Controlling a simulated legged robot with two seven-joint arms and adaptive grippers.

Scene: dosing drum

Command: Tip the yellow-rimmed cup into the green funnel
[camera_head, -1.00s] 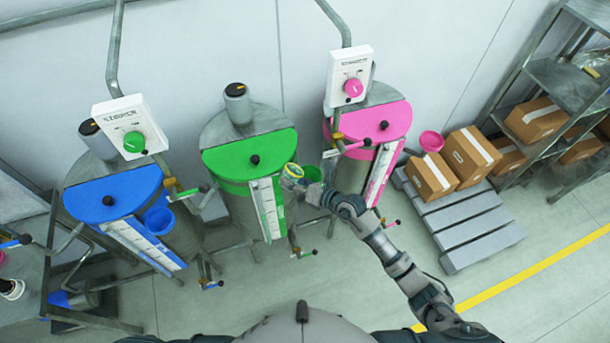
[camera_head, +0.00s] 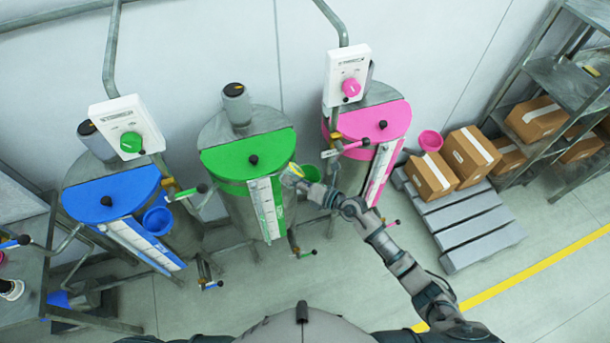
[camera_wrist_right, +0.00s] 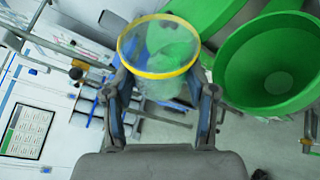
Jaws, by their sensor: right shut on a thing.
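My right gripper (camera_wrist_right: 162,92) is shut on the yellow-rimmed cup (camera_wrist_right: 158,48), a clear cup with a yellow ring at its mouth. In the head view the cup (camera_head: 294,170) is at the right front of the green-lidded drum, held by the gripper (camera_head: 300,184). The green funnel (camera_wrist_right: 268,68) is just right of the cup in the wrist view, with a gap between their rims. In the head view the funnel (camera_head: 311,172) is partly hidden behind my gripper. I cannot tell what the cup holds. My left gripper is not in view.
The green drum (camera_head: 247,160) stands between a blue one (camera_head: 112,192) and a pink one (camera_head: 368,122). Valve handles and pipes stick out between them. A pallet (camera_head: 455,225) with boxes and a shelf (camera_head: 565,85) are at the right. Open floor lies in front.

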